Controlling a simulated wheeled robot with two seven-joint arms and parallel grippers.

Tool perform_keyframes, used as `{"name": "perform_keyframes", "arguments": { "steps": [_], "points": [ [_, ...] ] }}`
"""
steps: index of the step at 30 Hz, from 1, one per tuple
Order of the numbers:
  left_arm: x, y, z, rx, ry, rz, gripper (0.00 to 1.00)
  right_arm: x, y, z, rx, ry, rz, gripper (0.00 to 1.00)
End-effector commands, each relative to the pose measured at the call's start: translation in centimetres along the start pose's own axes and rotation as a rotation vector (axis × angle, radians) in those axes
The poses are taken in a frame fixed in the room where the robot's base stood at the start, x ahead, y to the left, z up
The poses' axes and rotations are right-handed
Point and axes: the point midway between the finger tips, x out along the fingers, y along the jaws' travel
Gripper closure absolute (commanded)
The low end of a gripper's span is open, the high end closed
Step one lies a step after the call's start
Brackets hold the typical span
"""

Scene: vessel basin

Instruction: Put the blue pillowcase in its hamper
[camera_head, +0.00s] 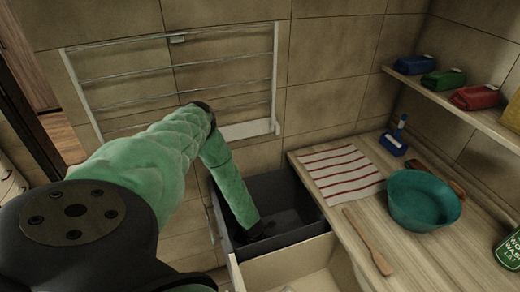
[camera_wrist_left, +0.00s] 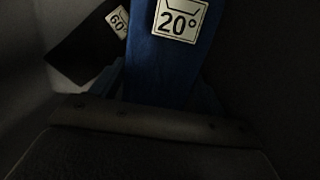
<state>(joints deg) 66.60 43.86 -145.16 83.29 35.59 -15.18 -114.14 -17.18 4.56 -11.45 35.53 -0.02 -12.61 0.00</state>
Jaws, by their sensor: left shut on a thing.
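The blue pillowcase (camera_wrist_left: 165,70) shows in the left wrist view as a strip of blue cloth with a white 20° label (camera_wrist_left: 179,20). My left gripper (camera_head: 256,236) reaches down into a dark grey hamper (camera_head: 290,239) in the head view. The gripper is shut on the blue cloth; its fingertips are mostly hidden in shadow. A black piece with a 60° label (camera_wrist_left: 90,48) lies left of the blue cloth in the wrist view. The pillowcase cannot be made out in the head view. My right gripper is out of view.
A beige open bin (camera_head: 300,268) adjoins the grey hamper in front. A wall rack (camera_head: 175,82) hangs behind my arm.

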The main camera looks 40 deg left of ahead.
Motion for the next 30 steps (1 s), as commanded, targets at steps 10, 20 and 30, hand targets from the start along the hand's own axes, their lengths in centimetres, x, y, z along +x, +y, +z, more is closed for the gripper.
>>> {"name": "perform_keyframes", "arguments": {
  "steps": [10, 20, 30],
  "points": [
    [2.8, 0.0, -0.5, 0.000, 0.001, 0.000, 0.55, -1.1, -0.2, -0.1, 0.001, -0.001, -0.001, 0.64],
    [3.0, 0.0, -0.5, 0.000, 0.000, 0.000, 0.55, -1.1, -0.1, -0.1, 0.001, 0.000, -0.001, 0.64],
    [3.9, -0.1, -0.6, 0.000, 0.000, 0.001, 0.55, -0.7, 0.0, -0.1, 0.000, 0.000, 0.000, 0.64]
  ]
}}
